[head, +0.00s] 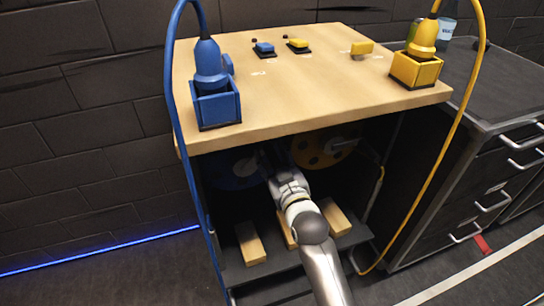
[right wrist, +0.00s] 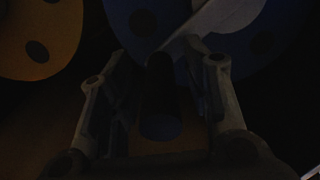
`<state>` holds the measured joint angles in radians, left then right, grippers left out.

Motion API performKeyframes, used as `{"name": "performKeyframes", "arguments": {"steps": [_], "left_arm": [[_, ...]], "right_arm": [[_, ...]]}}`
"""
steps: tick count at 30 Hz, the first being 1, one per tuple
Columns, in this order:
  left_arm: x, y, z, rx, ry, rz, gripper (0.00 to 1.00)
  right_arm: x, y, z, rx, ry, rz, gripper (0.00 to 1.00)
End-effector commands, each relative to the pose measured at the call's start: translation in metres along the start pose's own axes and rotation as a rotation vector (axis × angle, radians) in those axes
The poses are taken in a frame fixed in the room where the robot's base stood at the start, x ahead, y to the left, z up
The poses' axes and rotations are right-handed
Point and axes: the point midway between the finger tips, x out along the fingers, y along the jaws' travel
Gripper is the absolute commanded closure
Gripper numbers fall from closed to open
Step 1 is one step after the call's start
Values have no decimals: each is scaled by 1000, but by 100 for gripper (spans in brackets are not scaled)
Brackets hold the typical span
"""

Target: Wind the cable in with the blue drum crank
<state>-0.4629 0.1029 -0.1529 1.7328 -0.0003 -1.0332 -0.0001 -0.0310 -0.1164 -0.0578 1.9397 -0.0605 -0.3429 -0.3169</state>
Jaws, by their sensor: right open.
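The blue drum (head: 233,172) is in the dark space under the wooden table top, partly hidden; it also fills the upper middle of the right wrist view (right wrist: 143,22). Its grey crank arm (right wrist: 205,24) crosses the drum face. A dark crank handle (right wrist: 160,95) points toward the wrist camera. My right gripper (head: 268,156) reaches under the table top in front of the blue drum. In the right wrist view its open fingers (right wrist: 157,88) stand on either side of the handle; contact is too dark to tell. The blue cable (head: 172,110) loops from the blue plug down the left side.
The yellow drum (head: 318,148) is right of my gripper. Wooden blocks (head: 250,244) lie on the low shelf below. On the table top (head: 290,100) are the blue holder (head: 217,108), yellow holder (head: 416,70) and small buttons. A dark drawer cabinet (head: 450,165) stands at right.

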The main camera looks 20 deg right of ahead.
Motion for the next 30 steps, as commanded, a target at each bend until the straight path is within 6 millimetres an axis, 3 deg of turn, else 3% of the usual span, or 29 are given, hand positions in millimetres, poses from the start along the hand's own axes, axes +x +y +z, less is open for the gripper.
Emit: {"name": "performKeyframes", "arguments": {"steps": [11, 21, 30], "left_arm": [[-3, 0, 1, -1, -2, 0, 56], [-2, 0, 6, -1, -10, 0, 56], [-1, 0, 7, -1, -12, 0, 56]], "right_arm": [[4, 0, 0, 1, 0, 0, 57], [4, 0, 0, 1, 0, 0, 100], [4, 1, 0, 5, 0, 0, 100]]}}
